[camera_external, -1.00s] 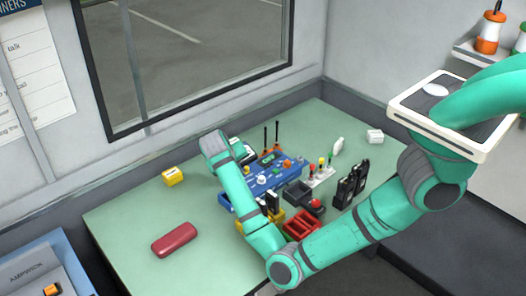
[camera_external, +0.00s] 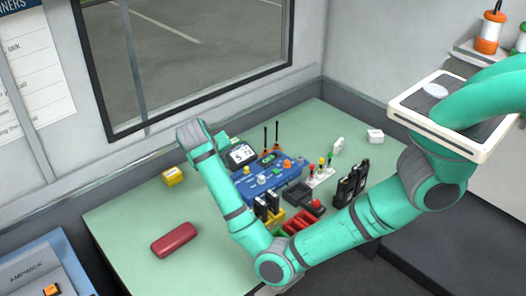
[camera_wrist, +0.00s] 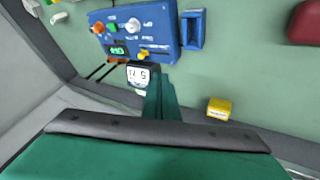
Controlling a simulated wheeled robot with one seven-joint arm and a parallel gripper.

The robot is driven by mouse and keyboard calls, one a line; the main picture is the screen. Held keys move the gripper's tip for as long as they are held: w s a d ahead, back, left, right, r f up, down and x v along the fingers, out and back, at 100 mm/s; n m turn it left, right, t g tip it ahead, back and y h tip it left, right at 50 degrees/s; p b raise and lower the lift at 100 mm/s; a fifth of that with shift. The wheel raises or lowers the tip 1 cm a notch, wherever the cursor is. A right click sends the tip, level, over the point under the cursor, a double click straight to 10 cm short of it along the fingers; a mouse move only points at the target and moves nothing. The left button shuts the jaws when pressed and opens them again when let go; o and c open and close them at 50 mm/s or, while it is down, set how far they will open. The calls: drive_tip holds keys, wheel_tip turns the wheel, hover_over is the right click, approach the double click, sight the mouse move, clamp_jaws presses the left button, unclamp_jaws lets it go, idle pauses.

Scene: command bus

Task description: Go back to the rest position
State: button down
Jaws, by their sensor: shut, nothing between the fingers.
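My arm reaches over the green table (camera_external: 130,225) in the external view, with its wrist raised above the back left part. My gripper (camera_wrist: 161,88) shows in the wrist view as narrow teal fingers, shut and empty. The wrist mostly hides it in the external view. The blue control box (camera_external: 268,178) stands to the right of the wrist and shows at the top of the wrist view (camera_wrist: 135,30). The gripper touches nothing that I can see.
A yellow block (camera_external: 173,176) and a red case (camera_external: 174,240) lie on the left of the table. Dark radios (camera_external: 350,185), a red tray (camera_external: 300,222) and a small white block (camera_external: 375,136) stand to the right. The window wall borders the back.

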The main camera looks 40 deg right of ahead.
idle(0.3)
